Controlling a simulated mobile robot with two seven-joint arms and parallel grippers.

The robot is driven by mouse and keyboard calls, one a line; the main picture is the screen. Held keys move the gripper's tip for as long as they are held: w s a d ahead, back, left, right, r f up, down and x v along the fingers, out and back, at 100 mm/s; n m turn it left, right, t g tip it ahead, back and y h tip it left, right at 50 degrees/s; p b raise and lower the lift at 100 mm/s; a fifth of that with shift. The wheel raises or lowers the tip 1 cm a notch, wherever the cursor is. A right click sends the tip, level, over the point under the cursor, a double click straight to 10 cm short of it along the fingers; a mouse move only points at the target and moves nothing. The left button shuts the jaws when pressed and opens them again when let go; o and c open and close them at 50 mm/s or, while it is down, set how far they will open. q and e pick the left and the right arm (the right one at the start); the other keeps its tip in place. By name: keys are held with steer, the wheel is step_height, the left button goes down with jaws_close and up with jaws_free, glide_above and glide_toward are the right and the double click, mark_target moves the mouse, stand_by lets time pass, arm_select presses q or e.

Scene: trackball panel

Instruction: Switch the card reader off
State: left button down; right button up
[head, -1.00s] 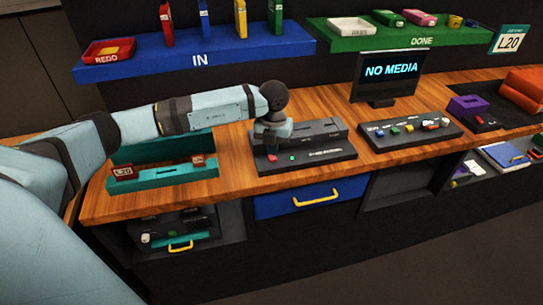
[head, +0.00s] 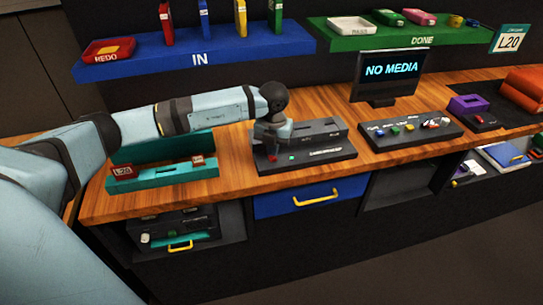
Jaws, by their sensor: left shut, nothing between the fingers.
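A dark slotted unit (head: 322,148), which looks like the card reader, sits on the wooden counter. On its front are a small red control (head: 272,158) and a lit green light (head: 291,157); its white label is too small to read. My left gripper (head: 272,141) is shut and empty, pointing down over the left part of the unit, just above and behind the red control. I cannot tell whether it touches the unit. The gripper hides part of the unit's left top. My right gripper is not in view.
A monitor (head: 388,78) reading "NO MEDIA" and a dark panel (head: 410,131) with coloured controls stand to the right. A teal slotted holder (head: 162,176) stands to the left. A blue "IN" shelf (head: 250,47) and a green "DONE" shelf (head: 390,42) are above the counter.

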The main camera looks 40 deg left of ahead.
arm_select(q)
steer(key=shift+f+b, duration=0.75)
steer(key=shift+f, duration=0.4)
stand_by(0.4)
steer(key=shift+s+r, duration=0.1)
steer(key=shift+r+p, duration=0.7)
steer(key=shift+r, duration=0.1)
steer(key=shift+r+p, duration=1.45)
steer(key=shift+r, duration=1.2)
